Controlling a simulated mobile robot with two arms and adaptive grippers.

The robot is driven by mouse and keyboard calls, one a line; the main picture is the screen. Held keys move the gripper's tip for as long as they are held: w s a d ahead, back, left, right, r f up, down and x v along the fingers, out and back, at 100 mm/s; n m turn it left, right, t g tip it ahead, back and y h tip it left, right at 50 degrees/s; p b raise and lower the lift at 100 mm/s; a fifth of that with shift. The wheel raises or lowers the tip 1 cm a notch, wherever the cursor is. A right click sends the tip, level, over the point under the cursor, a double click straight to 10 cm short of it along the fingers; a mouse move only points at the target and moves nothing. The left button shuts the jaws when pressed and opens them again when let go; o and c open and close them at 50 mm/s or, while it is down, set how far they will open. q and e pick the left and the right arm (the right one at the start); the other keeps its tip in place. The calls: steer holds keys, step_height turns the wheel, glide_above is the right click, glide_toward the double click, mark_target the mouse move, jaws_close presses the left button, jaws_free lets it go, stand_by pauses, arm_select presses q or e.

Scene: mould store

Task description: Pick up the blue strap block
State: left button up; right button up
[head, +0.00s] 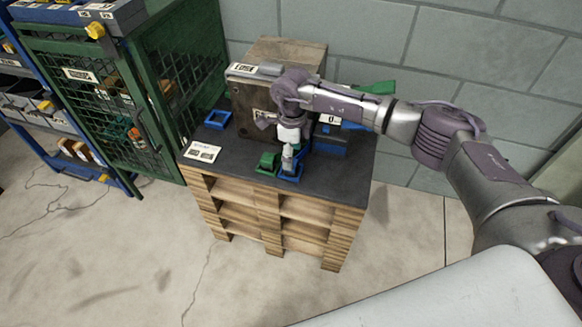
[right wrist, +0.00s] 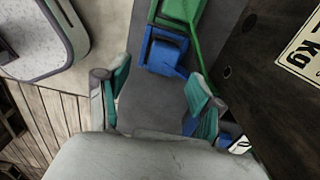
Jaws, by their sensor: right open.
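A blue block with an open frame (head: 291,177), which looks like the strap block, stands on the dark top of the pallet stack near its front edge. It also shows in the right wrist view (right wrist: 166,52), just past the fingertips. My right gripper (head: 289,153) is above and close to it in the head view, partly hiding it. In the right wrist view my right gripper (right wrist: 158,82) is open, its teal-padded fingers apart with nothing held between them. I cannot tell whether a finger touches the block. My left gripper is in neither view.
A green block (head: 268,162) sits close on the left of the blue one. A blue frame (head: 218,118) lies at the left of the dark top (head: 335,180). A large dark mould block (head: 245,98) stands behind, and a blue box (head: 331,142) at right. A green mesh cabinet (head: 185,70) stands left.

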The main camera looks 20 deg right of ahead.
steer(key=f, duration=0.4)
steer(key=shift+w, duration=0.2)
steer(key=shift+f, duration=0.35)
steer(key=c, duration=1)
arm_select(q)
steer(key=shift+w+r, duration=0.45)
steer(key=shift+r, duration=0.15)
arm_select(e)
steer(key=shift+c, duration=0.8)
steer(key=shift+r, duration=0.15)
